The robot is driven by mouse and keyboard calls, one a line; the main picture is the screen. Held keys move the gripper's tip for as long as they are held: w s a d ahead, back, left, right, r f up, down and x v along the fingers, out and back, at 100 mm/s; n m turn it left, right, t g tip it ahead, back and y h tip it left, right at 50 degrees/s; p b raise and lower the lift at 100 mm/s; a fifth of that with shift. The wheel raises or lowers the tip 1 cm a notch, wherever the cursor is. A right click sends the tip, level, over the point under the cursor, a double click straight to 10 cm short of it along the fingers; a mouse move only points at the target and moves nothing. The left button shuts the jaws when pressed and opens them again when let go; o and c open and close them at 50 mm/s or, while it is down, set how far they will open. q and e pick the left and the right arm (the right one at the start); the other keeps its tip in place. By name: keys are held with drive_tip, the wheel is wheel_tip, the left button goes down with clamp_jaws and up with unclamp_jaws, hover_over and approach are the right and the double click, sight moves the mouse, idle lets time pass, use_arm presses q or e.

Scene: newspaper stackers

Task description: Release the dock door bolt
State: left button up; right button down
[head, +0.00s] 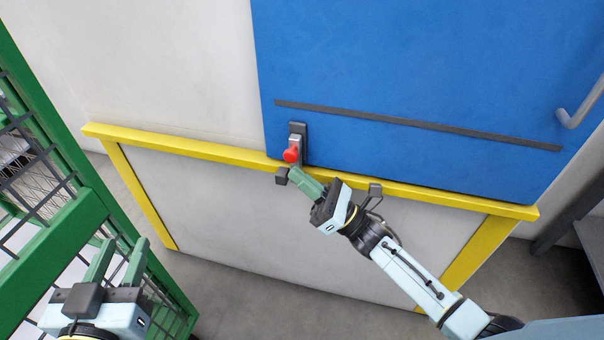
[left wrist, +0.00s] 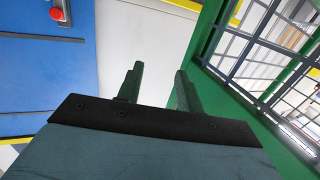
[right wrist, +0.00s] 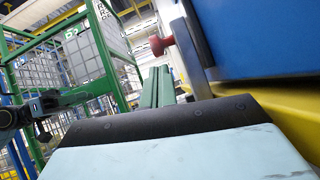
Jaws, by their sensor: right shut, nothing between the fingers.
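The dock door bolt (head: 298,139) is a dark bracket with a red knob (head: 291,155) at the lower left corner of the blue door (head: 420,60). The knob also shows in the left wrist view (left wrist: 57,13) and the right wrist view (right wrist: 157,44). My right gripper (head: 294,174) is shut and empty, its green fingertips just below the knob in the head view. In the right wrist view a gap shows between fingers and knob; exact contact cannot be told. My left gripper (head: 118,258) is open and empty at the lower left, away from the bolt.
A yellow frame (head: 190,146) runs across the wall below the bolt. A green mesh cage (head: 60,225) stands at the left, close to my left gripper. A grey handle (head: 580,108) is on the door's right. Grey floor (head: 240,290) is clear between my arms.

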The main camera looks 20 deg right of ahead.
sight(293, 160)
use_arm(q)
drive_tip(key=shift+a+f, duration=0.1)
drive_tip(key=shift+f, duration=0.05)
use_arm(e)
drive_tip(key=shift+w+r, duration=0.1)
drive_tip(key=shift+r, duration=0.35)
drive_tip(key=shift+r, duration=0.1)
